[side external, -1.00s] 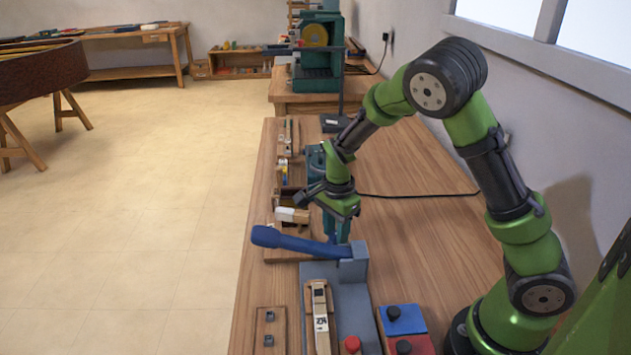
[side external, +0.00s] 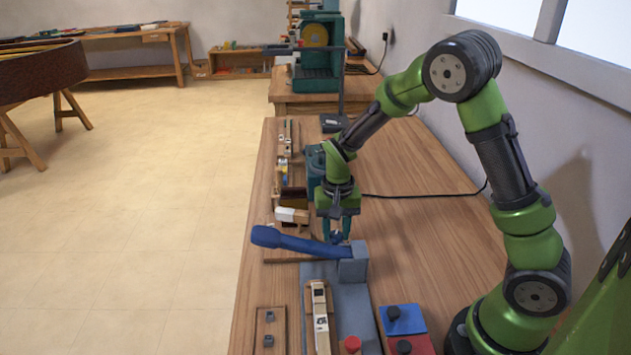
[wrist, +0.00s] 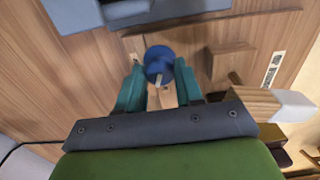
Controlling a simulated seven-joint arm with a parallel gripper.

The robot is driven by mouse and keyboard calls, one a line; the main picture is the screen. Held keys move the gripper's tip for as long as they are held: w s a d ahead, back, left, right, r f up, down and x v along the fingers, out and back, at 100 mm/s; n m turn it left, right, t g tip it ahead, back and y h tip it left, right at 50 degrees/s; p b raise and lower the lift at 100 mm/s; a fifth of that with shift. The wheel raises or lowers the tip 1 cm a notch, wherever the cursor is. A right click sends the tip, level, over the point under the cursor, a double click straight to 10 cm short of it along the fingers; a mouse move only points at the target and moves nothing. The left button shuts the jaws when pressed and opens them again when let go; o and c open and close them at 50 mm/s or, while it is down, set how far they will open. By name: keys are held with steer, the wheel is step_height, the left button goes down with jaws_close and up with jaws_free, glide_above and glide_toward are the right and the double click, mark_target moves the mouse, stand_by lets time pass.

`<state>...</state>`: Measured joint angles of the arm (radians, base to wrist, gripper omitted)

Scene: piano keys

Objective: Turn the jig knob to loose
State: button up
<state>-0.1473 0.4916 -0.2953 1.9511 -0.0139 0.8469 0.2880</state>
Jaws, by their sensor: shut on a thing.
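The jig knob (wrist: 159,63) is a round blue knob with a pale pointer mark, in the upper middle of the wrist view. The mark sits at its lower edge, on the side toward my gripper. My gripper (wrist: 159,75) has its two teal fingers on either side of the knob and is shut on it. In the side external view my gripper (side external: 337,237) points down just behind the grey jig block (side external: 353,264). The knob shows there only as a small blue patch between the fingers.
A long blue lever (side external: 290,241) reaches left from the jig block, close to my gripper. A small wooden block with a white end (side external: 291,215) lies left of my gripper. A printed label (wrist: 273,69) is too small to read. The bench (side external: 420,215) right of the gripper is mostly clear.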

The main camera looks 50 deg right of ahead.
mark_target(335, 233)
steer(key=shift+n, duration=2.2)
steer(key=o, duration=1)
steer(key=shift+o, duration=0.2)
steer(key=shift+r, duration=0.1)
step_height(335, 233, up, 17)
steer(key=s+a+r+t+y, duration=0.1)
steer(key=s+a+r+t, duration=0.1)
steer(key=s, duration=0.5)
steer(key=s+a+r+t+y, duration=0.1)
steer(key=s+a+r+t, duration=0.1)
steer(key=s+a+t, duration=0.3)
steer(key=s, duration=0.3)
steer(key=shift+s+n, duration=0.15)
steer(key=shift+n, duration=0.15)
